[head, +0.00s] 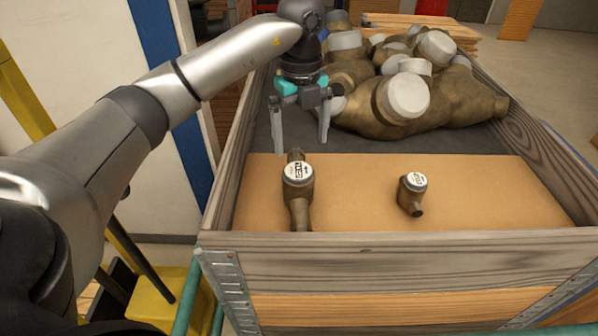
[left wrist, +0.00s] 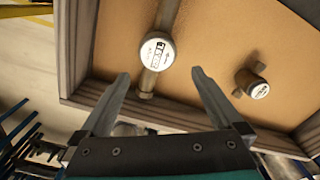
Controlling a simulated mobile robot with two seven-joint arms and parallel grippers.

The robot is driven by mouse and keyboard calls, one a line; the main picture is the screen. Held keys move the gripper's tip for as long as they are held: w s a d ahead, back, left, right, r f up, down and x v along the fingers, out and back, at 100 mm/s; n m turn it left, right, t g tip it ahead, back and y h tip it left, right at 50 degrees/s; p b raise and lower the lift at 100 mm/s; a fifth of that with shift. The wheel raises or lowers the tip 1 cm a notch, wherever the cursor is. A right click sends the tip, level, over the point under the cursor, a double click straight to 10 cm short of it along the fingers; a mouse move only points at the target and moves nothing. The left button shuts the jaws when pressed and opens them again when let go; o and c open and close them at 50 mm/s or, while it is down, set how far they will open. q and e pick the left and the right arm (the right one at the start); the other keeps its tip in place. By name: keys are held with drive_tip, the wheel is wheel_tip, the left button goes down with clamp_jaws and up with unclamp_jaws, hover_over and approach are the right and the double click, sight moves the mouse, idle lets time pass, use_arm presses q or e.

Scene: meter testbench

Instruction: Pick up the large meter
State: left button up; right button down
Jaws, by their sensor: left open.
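The larger of two meters on the board, a long brass body with a round white dial (head: 298,174), lies at the left of the crate in the head view. It also shows in the left wrist view as a meter (left wrist: 157,52) with pipe running up and down the picture. My left gripper (head: 300,146) points down, open and empty, just beyond the meter's far end in the head view. In the left wrist view the fingertips (left wrist: 160,75) spread to either side of the meter's near pipe end, with no visible contact. A smaller meter (head: 412,192) lies to the right. My right gripper is not in view.
The meters lie on a tan board (head: 355,190) inside a wooden crate with a raised front wall (head: 400,262). Several big brass meters with pale caps (head: 405,97) are piled behind the board. The board between the two small meters is clear.

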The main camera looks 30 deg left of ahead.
sight(300, 171)
use_arm(q)
drive_tip(key=shift+w+a+f, duration=0.1)
drive_tip(key=shift+a+f, duration=0.05)
drive_tip(key=shift+a, duration=0.05)
drive_tip(key=f, duration=0.4)
drive_tip(key=shift+s+f, duration=0.2)
drive_tip(key=shift+f, duration=0.1)
wheel_tip(300, 171, down, 4)
drive_tip(key=shift+d+f, duration=0.1)
drive_tip(key=shift+f, duration=0.5)
wheel_tip(300, 171, down, 4)
drive_tip(key=shift+f, duration=0.2)
drive_tip(key=shift+a+f+b, duration=0.2)
drive_tip(key=shift+f+b, duration=0.1)
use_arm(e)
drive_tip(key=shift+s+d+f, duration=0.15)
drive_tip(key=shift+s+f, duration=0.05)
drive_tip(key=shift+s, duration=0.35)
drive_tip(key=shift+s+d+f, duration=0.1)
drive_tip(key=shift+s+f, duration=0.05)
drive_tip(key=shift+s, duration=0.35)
use_arm(q)
drive_tip(key=shift+c, duration=0.2)
